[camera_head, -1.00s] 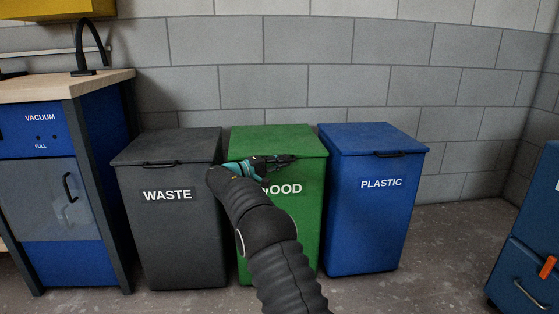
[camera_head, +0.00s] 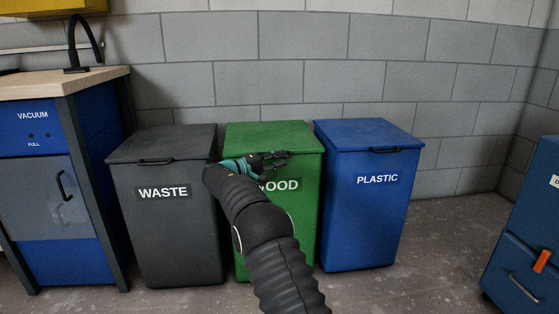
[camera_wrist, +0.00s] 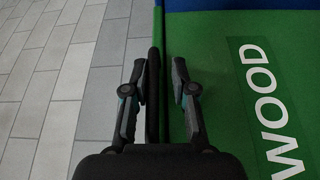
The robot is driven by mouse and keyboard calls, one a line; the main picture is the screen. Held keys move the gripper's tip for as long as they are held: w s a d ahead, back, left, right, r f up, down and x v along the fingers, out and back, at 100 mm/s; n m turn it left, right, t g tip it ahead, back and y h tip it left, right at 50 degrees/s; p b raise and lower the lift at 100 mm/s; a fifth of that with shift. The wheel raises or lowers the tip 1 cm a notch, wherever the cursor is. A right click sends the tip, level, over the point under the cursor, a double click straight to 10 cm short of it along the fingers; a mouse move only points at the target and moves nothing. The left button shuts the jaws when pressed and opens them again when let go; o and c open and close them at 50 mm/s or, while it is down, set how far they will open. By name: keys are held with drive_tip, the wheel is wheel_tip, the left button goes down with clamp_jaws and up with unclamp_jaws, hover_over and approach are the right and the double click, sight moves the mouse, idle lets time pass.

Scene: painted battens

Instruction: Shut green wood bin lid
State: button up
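The green wood bin (camera_head: 300,225) stands between the grey and blue bins, with a white "WOOD" label partly covered by my arm. Its green lid (camera_head: 270,133) lies flat on the bin, with no gap visible at the rim. My gripper (camera_head: 281,159) is at the bin's front, just below the lid's front edge. In the wrist view my gripper (camera_wrist: 160,72) is open, its two fingers apart. The lid's dark handle (camera_wrist: 153,95) runs between the fingers, closer to the left one. I cannot tell whether they touch it. The "WOOD" label (camera_wrist: 272,100) lies right of the fingers.
The grey waste bin (camera_head: 180,235) stands left and the blue plastic bin (camera_head: 365,225) right, both with lids down. A blue vacuum cabinet (camera_head: 45,190) is at the far left. A blue drawer unit (camera_head: 525,240) is at the right. Floor (camera_head: 435,260) is clear between.

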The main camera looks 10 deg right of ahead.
drive_tip(key=v, duration=1.2)
drive_tip(key=shift+w, duration=0.1)
wheel_tip(320, 180, down, 10)
drive_tip(key=n+y, duration=0.3)
drive_tip(key=s+f+n+g+y, duration=0.1)
drive_tip(key=s+f+g+y, duration=0.3)
drive_tip(key=s, duration=0.5)
drive_tip(key=s+d+r+m+t+y+p, duration=0.1)
drive_tip(key=s+r, duration=0.5)
drive_tip(key=s, duration=0.8)
drive_tip(key=s+d+r+m+t+y+p, duration=0.1)
drive_tip(key=s+d+r+m+y+p, duration=0.3)
drive_tip(key=s, duration=1)
drive_tip(key=s+d+r+m+t+y+p, duration=0.1)
drive_tip(key=s+d+r+m+y+p, duration=0.1)
drive_tip(key=s+r, duration=0.8)
drive_tip(key=shift+s+d+t+y+p, duration=0.4)
drive_tip(key=shift+s+y+p, duration=0.75)
drive_tip(key=shift+s+y, duration=0.95)
